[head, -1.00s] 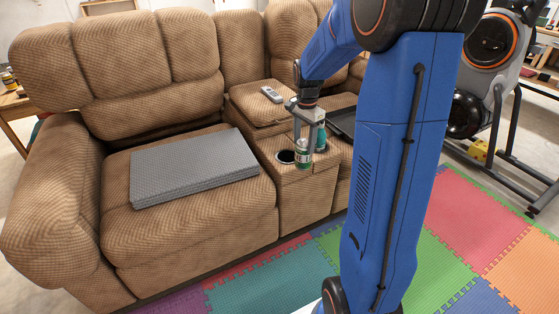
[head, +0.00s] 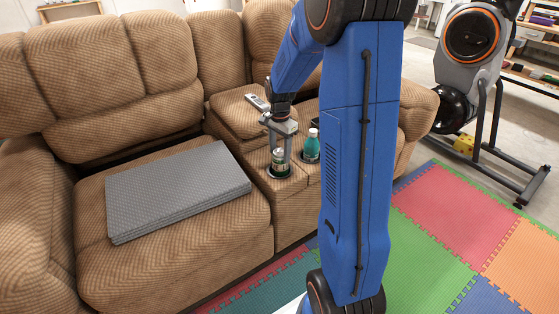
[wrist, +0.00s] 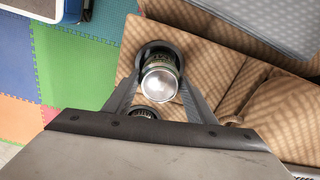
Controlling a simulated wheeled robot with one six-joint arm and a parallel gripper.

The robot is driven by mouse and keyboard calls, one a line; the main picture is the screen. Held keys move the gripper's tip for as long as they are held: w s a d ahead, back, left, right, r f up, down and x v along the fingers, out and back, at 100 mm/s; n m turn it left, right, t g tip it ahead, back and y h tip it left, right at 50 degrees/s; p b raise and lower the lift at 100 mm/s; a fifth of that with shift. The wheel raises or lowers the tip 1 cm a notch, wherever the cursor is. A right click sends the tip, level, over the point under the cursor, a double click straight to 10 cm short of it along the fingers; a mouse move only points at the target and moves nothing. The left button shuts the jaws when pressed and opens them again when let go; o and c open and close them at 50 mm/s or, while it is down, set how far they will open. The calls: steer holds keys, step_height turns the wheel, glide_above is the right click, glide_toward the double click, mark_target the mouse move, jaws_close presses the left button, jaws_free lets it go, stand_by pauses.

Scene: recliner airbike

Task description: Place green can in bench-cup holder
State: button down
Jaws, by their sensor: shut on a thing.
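The green can (head: 278,157) is upright between the fingers of my gripper (head: 280,153), which is shut on it. In the head view the can stands at the left cup holder (head: 280,171) of the sofa's console, its lower end within the dark ring. In the wrist view the can's silver top (wrist: 159,85) shows between the fingers, with the dark holder ring (wrist: 153,48) showing around its far side. How deep the can sits is hidden. A teal bottle (head: 311,147) stands just to the right on the console.
A grey foam mat stack (head: 178,190) lies on the left seat. A remote (head: 257,102) lies on the console behind my gripper. An exercise bike (head: 478,60) stands at the right. Coloured floor tiles (head: 450,210) lie in front of the sofa.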

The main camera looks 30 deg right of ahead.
steer(key=shift+f, duration=2.05)
steer(key=c, duration=0.8)
jaws_free()
